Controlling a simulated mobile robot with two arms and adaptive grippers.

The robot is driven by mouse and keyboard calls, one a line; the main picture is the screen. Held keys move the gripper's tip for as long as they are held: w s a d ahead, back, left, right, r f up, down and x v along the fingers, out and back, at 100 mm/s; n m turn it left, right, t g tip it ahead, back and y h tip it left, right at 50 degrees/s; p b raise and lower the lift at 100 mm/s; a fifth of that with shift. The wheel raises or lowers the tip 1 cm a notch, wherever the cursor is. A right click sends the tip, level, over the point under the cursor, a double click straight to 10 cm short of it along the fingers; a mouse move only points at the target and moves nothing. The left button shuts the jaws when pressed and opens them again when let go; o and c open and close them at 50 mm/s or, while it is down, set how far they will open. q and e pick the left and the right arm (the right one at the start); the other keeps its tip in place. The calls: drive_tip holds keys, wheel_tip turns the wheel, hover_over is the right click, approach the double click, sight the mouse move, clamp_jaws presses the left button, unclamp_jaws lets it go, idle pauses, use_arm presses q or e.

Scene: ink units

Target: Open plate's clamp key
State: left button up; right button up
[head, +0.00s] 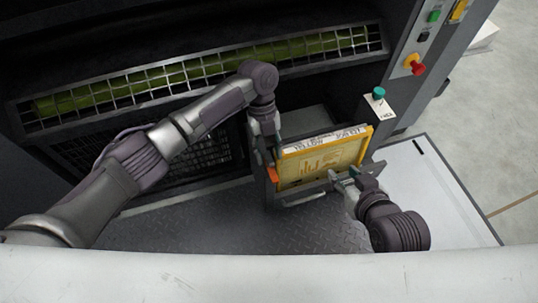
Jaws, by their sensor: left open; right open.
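A yellow-framed plate (325,160) with a white top edge stands tilted in a dark grey holder on the machine. A small orange part (272,175) shows at the holder's left side. I cannot tell which part is the clamp key. My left gripper (266,150) points down at the plate's left edge, just above the orange part. It is open, and its fingers are partly hidden. My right gripper (340,180) is open at the plate's lower right edge. I cannot tell whether either gripper touches the plate or holder.
A long green roller (180,72) lies behind a wire guard at the back. A teal button (378,93) stands to the right of the plate, and a red knob (416,67) sits on the side panel. The ribbed dark floor plate (210,222) in front is clear.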

use_arm(q)
drive_tip(key=v, duration=1)
drive_tip(key=shift+r, duration=0.2)
